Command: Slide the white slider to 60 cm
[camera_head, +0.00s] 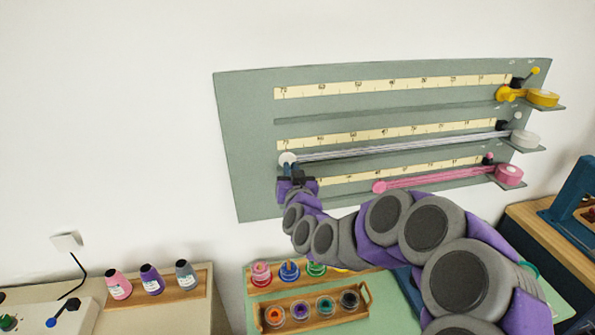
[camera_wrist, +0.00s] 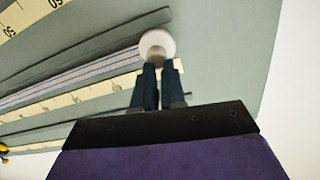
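The white slider (camera_head: 288,159) is a round knob at the left end of the middle slot of the grey-green board (camera_head: 250,175). It sits close to the 70 end of the cream scale (camera_head: 348,136), left of the 60 mark. A white ribbon (camera_head: 400,147) runs taut from it to the white roll (camera_head: 525,139) on the right. My gripper (camera_wrist: 158,78) comes from below. Its dark fingers are close together at the lower side of the knob, which also shows in the wrist view (camera_wrist: 158,45). They look closed on it; the contact is partly hidden.
A yellow slider (camera_head: 504,94) is at the right of the upper track. Bottles (camera_head: 151,280) and a wooden tray of small jars (camera_head: 312,310) stand below the board.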

